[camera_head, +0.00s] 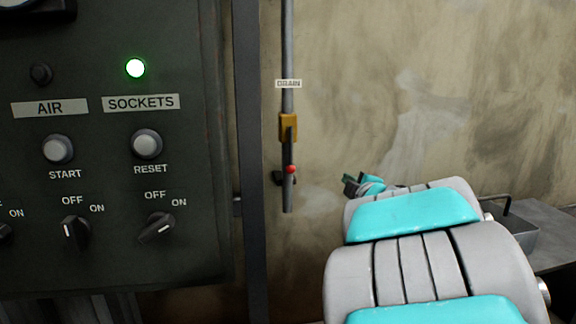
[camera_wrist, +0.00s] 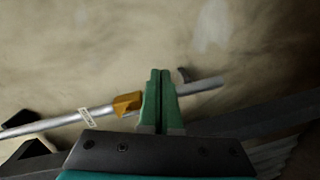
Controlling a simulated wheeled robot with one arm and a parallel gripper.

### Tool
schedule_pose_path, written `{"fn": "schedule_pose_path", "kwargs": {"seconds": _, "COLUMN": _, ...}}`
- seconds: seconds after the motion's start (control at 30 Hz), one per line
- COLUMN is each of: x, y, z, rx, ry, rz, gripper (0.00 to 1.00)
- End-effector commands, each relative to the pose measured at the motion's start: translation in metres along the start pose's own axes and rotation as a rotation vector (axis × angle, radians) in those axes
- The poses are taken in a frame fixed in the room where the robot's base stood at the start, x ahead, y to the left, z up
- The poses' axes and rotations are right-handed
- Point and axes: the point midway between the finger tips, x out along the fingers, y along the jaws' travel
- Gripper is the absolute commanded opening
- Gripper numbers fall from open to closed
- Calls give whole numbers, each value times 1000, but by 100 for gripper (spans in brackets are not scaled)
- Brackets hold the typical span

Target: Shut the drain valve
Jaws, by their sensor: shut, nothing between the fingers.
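The drain valve has a yellow body (camera_head: 288,127) on a vertical grey pipe, below a DRAIN label (camera_head: 289,84). A red knob (camera_head: 291,169) sits lower on the pipe, and the dark lever between them appears to hang in line with the pipe. In the wrist view the yellow body (camera_wrist: 127,103) lies left of my fingers, and the red knob is not visible. My gripper (camera_head: 350,184) is to the right of the pipe and slightly below the knob, apart from it in the head view. Its green fingers (camera_wrist: 159,75) are shut and empty, overlapping the pipe in the wrist view.
A dark control panel (camera_head: 110,240) with buttons and switches stands at the left, with a dark upright post (camera_head: 248,200) between it and the pipe. A dark wall bracket (camera_head: 278,178) is beside the knob. A grey bench (camera_head: 550,245) is at the right. The wall right of the pipe is bare.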

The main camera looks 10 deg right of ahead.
Motion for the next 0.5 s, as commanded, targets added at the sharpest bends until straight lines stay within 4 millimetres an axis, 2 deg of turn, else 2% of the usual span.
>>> {"fn": "schedule_pose_path", "kwargs": {"seconds": 0.13, "x": 10, "y": 7, "z": -34, "rx": -132, "ry": 180, "rz": 22, "gripper": 0}}
{"fn": "schedule_pose_path", "kwargs": {"seconds": 0.3, "x": 11, "y": 1, "z": -73, "rx": -249, "ry": 381, "rz": 26, "gripper": 0}}
{"fn": "schedule_pose_path", "kwargs": {"seconds": 0.5, "x": 5, "y": -13, "z": -99, "rx": -320, "ry": 536, "rz": 16, "gripper": 0}}
